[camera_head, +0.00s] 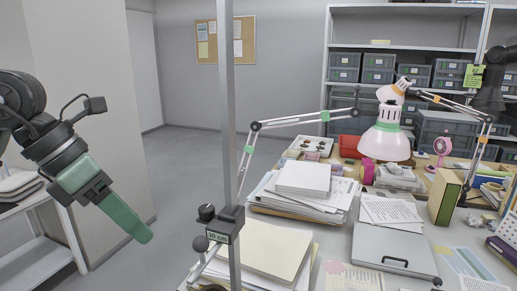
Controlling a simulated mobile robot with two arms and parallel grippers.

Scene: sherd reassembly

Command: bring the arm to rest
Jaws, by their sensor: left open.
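My left gripper (122,212) comes in from the left on its dark arm. Its green fingers point down and to the right. It hangs in free air in front of the pale wall and floor, left of the desk and apart from it. It is open, though the fingers overlap from this side, and nothing shows between them. My right gripper does not show clearly in this view.
A grey upright post (229,120) stands between my left gripper and the desk. Paper stacks (302,180), a lamp (385,142) and a green book (444,197) crowd the desk. A white shelf (40,253) stands at lower left. The floor (185,175) behind is clear.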

